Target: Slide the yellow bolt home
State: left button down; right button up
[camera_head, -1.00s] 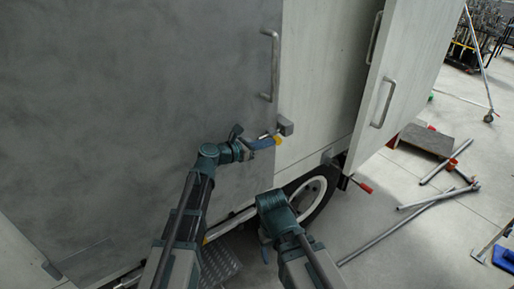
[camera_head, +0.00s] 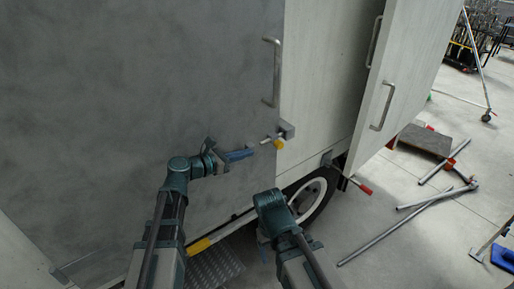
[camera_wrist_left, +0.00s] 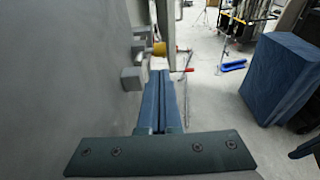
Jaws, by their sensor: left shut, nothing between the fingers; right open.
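The yellow bolt knob (camera_head: 279,143) sits at the right edge of the grey door (camera_head: 130,90), just below a grey block (camera_head: 287,129) on the pale panel. A thin metal rod shows beside the knob. The knob also shows in the left wrist view (camera_wrist_left: 159,48), beyond the fingertips. My left gripper (camera_head: 251,153) is shut and empty, its blue fingers pointing right towards the knob with a gap between. Its fingers also show in the left wrist view (camera_wrist_left: 158,73). My right gripper (camera_head: 264,250) hangs low near the wheel, mostly hidden by its own arm; it is open.
A handle (camera_head: 271,72) stands out above the bolt. An open pale door (camera_head: 392,85) with a handle juts out at right. A wheel (camera_head: 312,195) is below. Pipes (camera_head: 395,222) lie on the floor at right.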

pick_arm(q)
jog(key=v, duration=0.3)
jog(key=shift+s+a, duration=0.1)
jog(key=shift+a, duration=0.2)
jog(key=s+d+f+m+g+y, duration=0.3)
jog(key=s+f+m+g, duration=0.1)
jog(key=s+f+m, duration=0.3)
jog(key=s+d+f+m+g+y, duration=0.2)
jog(key=s+d+f+m+g, duration=0.15)
jog(key=s+f+m, duration=0.35)
jog(key=s+a+f+m+g+y+b, duration=0.1)
jog(key=s+a+f+m+y, duration=0.4)
jog(key=m, duration=1)
jog(key=s+a+g+y, duration=0.1)
jog(key=s+a+y, duration=0.1)
jog(key=s+y, duration=0.1)
jog(key=shift+s+f+y+b, duration=0.25)
jog(key=shift+f+y+b, duration=0.05)
jog(key=shift+y, duration=0.3)
